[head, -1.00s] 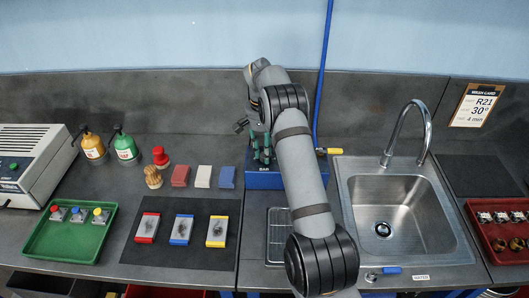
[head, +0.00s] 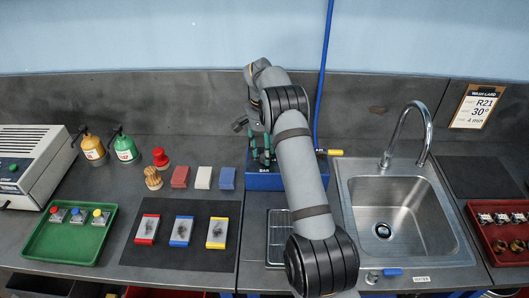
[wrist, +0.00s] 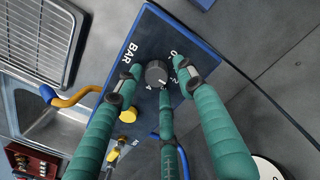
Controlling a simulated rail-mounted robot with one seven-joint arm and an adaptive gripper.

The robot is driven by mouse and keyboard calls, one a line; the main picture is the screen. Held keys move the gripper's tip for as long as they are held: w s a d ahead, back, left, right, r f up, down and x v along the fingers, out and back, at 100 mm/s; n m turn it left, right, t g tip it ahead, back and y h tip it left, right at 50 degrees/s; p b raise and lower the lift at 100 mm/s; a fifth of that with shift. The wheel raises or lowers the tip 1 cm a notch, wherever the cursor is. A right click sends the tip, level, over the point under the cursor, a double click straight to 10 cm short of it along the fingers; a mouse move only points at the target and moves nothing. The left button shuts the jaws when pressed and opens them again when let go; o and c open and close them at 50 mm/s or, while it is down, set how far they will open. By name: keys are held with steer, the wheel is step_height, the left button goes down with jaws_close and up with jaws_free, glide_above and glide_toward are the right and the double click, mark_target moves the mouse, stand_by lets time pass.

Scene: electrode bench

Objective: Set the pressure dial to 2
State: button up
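My gripper (wrist: 154,82) has three green fingers pointing down at the box face. They are spread around the dial, with gaps between the side fingertips and the knob. In the head view, the blue box (head: 290,181) stands at the back of the bench, with my gripper (head: 262,158) over it. My arm hides part of the box, and the dial cannot be made out there.
A yellow-handled valve (wrist: 128,117) and a curved orange-yellow pipe (wrist: 75,98) are close to the fingers. A blue hose (head: 322,75) rises behind the box. The sink (head: 390,210) is to the right, a drain grid (head: 279,240) in front, coloured blocks (head: 203,178) to the left.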

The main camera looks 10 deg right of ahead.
steer(key=shift+s+f, duration=0.1)
step_height(320, 180, up, 8)
steer(key=shift+a+f, duration=0.1)
steer(key=shift+f, duration=0.1)
stand_by(0.4)
stand_by(0.3)
step_height(320, 180, down, 8)
steer(key=shift+r, duration=0.15)
steer(key=shift+n, duration=0.4)
